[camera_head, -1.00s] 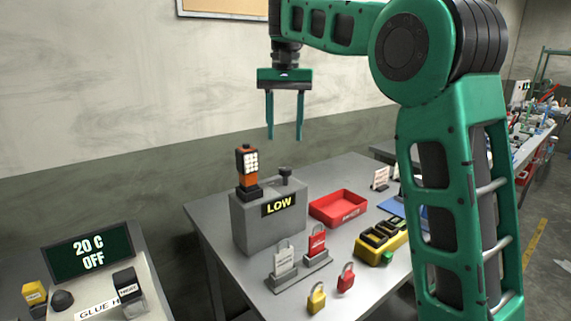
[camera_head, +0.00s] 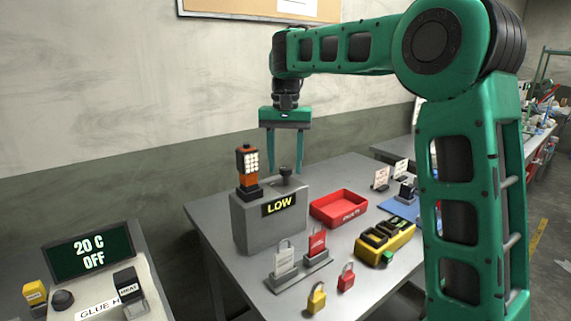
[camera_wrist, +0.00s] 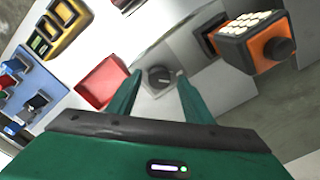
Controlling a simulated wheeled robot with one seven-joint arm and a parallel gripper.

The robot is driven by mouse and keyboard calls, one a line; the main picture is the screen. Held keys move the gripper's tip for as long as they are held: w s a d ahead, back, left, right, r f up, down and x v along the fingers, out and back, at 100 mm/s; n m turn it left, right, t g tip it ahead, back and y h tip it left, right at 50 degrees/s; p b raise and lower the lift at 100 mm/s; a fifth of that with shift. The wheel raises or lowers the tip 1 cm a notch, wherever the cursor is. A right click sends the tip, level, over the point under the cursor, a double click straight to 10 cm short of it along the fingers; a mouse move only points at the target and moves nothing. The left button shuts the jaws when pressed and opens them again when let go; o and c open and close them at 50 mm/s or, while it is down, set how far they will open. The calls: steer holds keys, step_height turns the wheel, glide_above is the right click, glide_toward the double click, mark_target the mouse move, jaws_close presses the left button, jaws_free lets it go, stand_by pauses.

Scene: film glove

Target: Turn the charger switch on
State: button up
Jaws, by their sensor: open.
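A grey charger box (camera_head: 262,222) stands on the table and shows "LOW" in yellow on a dark label. A dark round knob (camera_head: 286,172) sits on its top; I take it for the switch. An orange lamp or device with white cells (camera_head: 247,166) stands in a black base on the box, left of the knob. My gripper (camera_head: 285,168) points down with its fingers open at the knob. In the wrist view the knob (camera_wrist: 160,77) lies between and beyond the two fingertips (camera_wrist: 158,76); I cannot tell whether they touch it. Nothing is held.
A red tray (camera_head: 338,222) and a yellow device (camera_head: 384,246) are to the right. Padlocks stand or lie in front, one yellow (camera_head: 316,299). A glue heater panel (camera_head: 90,250) at the left reads "20 C OFF". The wall is close behind.

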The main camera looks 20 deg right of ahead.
steer(key=c, duration=1.1)
steer(key=shift+o, duration=0.2)
steer(key=m, duration=0.4)
steer(key=shift+m, duration=0.4)
steer(key=m, duration=0.4)
steer(key=shift+w+a+r+m, duration=0.1)
steer(key=shift+r+m, duration=0.05)
steer(key=shift+m, duration=0.15)
steer(key=m, duration=0.4)
steer(key=shift+m, duration=2.3)
